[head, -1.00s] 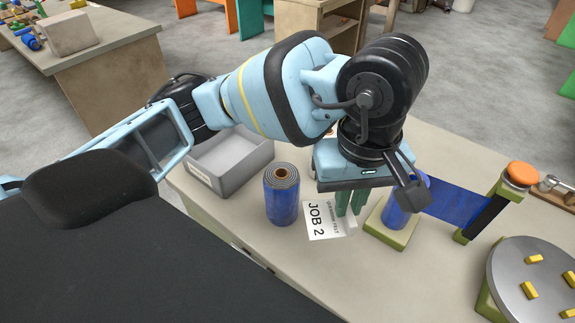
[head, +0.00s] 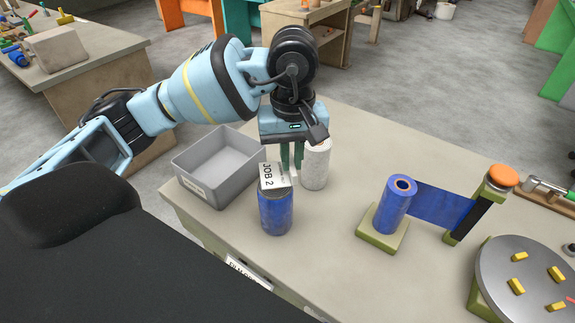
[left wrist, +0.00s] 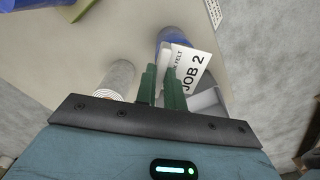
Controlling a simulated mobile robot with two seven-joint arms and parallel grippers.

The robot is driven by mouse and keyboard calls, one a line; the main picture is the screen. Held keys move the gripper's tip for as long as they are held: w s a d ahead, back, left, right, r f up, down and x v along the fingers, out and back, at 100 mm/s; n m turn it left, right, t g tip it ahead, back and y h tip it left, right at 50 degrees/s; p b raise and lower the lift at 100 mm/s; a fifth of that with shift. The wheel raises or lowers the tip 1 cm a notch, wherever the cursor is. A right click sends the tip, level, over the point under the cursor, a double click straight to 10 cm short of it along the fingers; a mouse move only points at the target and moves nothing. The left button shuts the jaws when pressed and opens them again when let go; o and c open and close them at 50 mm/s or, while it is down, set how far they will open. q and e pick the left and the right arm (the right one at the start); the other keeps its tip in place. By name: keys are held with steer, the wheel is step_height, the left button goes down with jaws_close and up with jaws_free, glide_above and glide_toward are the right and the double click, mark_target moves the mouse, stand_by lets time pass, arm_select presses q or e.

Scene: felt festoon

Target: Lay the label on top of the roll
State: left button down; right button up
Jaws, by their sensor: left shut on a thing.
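The white label (head: 274,177), printed "JOB 2", lies over the top end of the upright blue felt roll (head: 275,213). I cannot tell whether it touches the roll. My left gripper (head: 291,166) is just behind and right of the roll top, its green fingers pointing down and shut on the label's edge. In the left wrist view, the label (left wrist: 190,68) reaches out from the right side of the fingers (left wrist: 161,78) and partly covers the blue roll (left wrist: 173,37). The roll's spiral end is mostly hidden under the label. My right gripper is out of view.
A white roll (head: 317,166) stands close beside my left gripper. A grey bin (head: 203,187) is to the left. A blue roll on a green stand (head: 383,238) feeds a blue strip to a post. A round metal turntable (head: 526,285) is at right. The table's middle is clear.

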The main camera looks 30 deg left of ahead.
mark_target(277, 170)
arm_select(q)
steer(key=shift+w+a+f, duration=0.2)
steer(key=shift+w+a, duration=0.1)
steer(key=shift+a, duration=0.35)
step_height(277, 170, down, 3)
steer(key=shift+f+p, duration=0.1)
steer(key=shift+p, duration=0.25)
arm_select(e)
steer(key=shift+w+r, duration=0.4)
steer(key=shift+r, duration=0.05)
arm_select(q)
steer(key=c, duration=1.5)
jaws_free()
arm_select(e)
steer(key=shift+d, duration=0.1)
arm_select(q)
steer(key=shift+d, duration=0.1)
